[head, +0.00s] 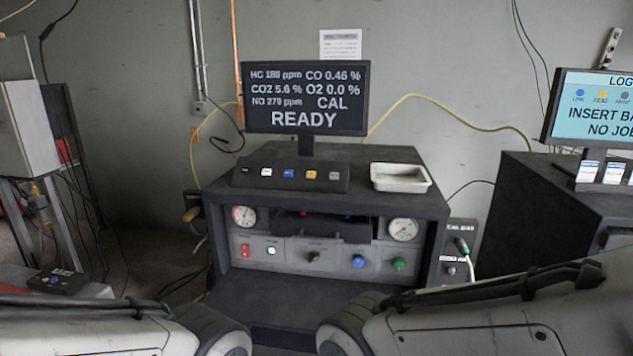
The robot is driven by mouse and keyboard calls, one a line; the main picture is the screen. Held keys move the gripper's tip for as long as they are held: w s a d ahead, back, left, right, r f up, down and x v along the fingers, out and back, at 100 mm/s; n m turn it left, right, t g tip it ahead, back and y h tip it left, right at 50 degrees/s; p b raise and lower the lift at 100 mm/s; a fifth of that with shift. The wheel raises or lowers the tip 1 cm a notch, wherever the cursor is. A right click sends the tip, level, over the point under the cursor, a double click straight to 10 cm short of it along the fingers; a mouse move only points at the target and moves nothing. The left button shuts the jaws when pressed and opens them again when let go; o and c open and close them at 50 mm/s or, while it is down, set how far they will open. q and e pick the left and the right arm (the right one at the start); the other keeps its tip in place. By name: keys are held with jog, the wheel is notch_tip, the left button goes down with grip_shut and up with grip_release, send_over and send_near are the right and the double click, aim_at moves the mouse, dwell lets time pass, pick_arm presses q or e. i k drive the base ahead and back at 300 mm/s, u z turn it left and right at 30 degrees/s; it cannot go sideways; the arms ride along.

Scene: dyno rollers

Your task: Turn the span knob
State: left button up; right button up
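The analyser cabinet (330,185) stands ahead, with a recessed front panel. The panel carries a black knob (312,256), a blue knob (358,261) and a green knob (399,264). Their labels are too small to read, so I cannot tell which is the span knob. A red switch (245,251) and a lit round button (271,250) sit to their left. The monitor (305,98) above reads "CAL READY" with gas values. Links of both my arms show along the bottom edge, well short of the panel. Neither gripper is in view.
Two gauges (243,216) (403,229) flank the recess. A button box (290,175) and a white tray (400,177) sit on the cabinet top. A "CAL GAS" box (461,240) is at its right side. A dark cabinet (545,200) stands further right. A dark shelf (300,302) juts below the panel.

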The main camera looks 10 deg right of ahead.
aim_at(358, 260)
jog(key=u, duration=0.95)
jog(key=k, duration=1.05)
jog(key=z, duration=0.95)
jog(key=i, duration=0.5)
